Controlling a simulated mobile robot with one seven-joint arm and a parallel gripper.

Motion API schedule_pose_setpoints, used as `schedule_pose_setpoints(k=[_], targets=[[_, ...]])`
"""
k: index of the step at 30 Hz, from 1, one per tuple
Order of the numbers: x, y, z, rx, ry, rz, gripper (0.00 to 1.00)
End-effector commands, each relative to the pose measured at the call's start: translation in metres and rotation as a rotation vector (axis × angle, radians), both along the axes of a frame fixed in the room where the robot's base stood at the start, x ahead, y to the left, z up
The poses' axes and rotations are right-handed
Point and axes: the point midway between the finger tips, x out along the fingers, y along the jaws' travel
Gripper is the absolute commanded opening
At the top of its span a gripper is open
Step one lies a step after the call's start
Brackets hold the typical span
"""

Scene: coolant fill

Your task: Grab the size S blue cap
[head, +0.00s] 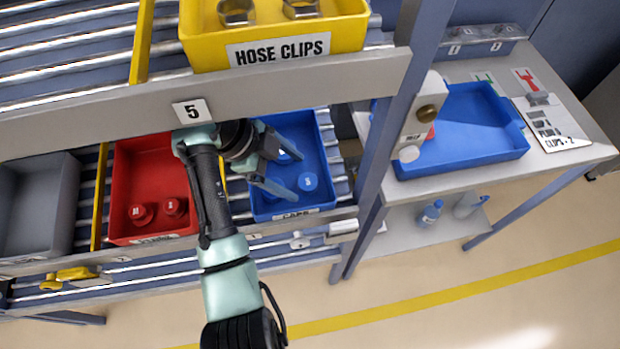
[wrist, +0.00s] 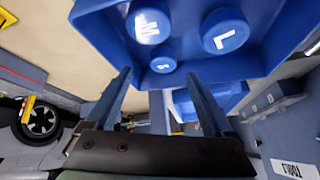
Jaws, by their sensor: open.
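The blue cap marked S (wrist: 163,64) is the smallest of three blue caps in the wrist view. It sits in the blue bin (wrist: 98,30), close to the cap marked M (wrist: 149,26) and the larger cap marked L (wrist: 226,31). My gripper (wrist: 160,77) is open and empty, with the S cap ahead of and between its fingertips, apart from them. In the head view my gripper (head: 298,178) reaches from the left into the blue bin (head: 328,140) labelled CAPS. Its fingers partly hide the caps there, and their letters are too small to read.
A red bin (head: 150,180) with red caps and a grey bin (head: 38,215) stand to the left. The yellow HOSE CLIPS bin (head: 345,38) sits on the shelf above. A rack post (head: 385,160) stands right of the caps bin, before a blue tray (head: 465,130).

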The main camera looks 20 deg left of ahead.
Motion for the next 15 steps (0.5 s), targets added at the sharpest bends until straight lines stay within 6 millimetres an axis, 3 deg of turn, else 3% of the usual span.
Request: schedule_pose_setpoints(k=[15], targets=[[0.02,-0.027,-0.049,-0.002,0.002,0.0,0.87]])
